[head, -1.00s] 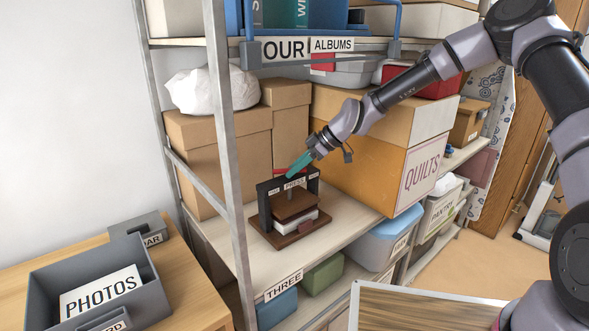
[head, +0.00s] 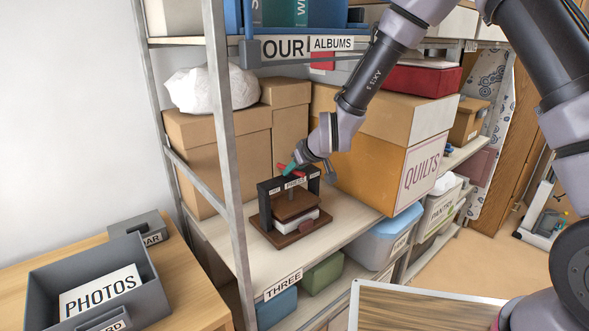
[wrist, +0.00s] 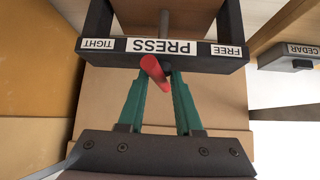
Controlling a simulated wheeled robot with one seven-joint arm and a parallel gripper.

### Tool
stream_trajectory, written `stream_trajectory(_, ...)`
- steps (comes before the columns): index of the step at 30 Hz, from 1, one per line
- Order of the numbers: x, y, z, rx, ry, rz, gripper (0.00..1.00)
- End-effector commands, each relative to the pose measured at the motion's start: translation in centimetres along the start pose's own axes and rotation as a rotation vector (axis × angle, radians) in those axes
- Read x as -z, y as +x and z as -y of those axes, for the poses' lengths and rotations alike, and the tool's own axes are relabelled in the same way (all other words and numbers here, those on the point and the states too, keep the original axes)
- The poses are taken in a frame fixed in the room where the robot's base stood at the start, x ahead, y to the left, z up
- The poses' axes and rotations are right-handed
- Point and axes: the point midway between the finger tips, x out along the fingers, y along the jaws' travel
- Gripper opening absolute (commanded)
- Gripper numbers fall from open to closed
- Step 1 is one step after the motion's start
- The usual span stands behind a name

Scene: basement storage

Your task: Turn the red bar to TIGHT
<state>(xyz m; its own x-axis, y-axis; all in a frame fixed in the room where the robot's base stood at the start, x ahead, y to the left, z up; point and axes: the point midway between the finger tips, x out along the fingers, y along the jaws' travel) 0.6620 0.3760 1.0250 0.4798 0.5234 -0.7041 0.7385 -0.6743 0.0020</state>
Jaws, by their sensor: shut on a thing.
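The book press (head: 262,205) stands on the shelf, a dark frame over a brown plate and base. The wrist view shows its top beam (wrist: 232,66) with the labels TIGHT (wrist: 99,44) at left, PRESS in the middle and FREE (wrist: 229,51) at right. The red bar (wrist: 155,72) crosses the beam near PRESS, its near end slanting toward the camera. It also shows in the head view (head: 298,173). My gripper (wrist: 160,86) has its teal fingers on both sides of the bar and is shut on it. In the head view my gripper (head: 289,168) is over the press top.
Cardboard boxes (head: 220,150) stand behind the press, and the large QUILTS box (head: 425,165) is close at right. A metal shelf post (head: 222,130) rises at left. A grey PHOTOS bin (head: 150,290) sits on the wooden table. The shelf front (head: 345,228) is clear.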

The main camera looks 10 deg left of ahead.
Motion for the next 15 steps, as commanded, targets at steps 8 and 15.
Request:
stream_trajectory(8,-0.38,-0.08,1.13,-0.176,0.174,0.006,0.00)
stream_trajectory(15,-0.50,0.00,1.45,-0.313,0.313,0.009,0.00)
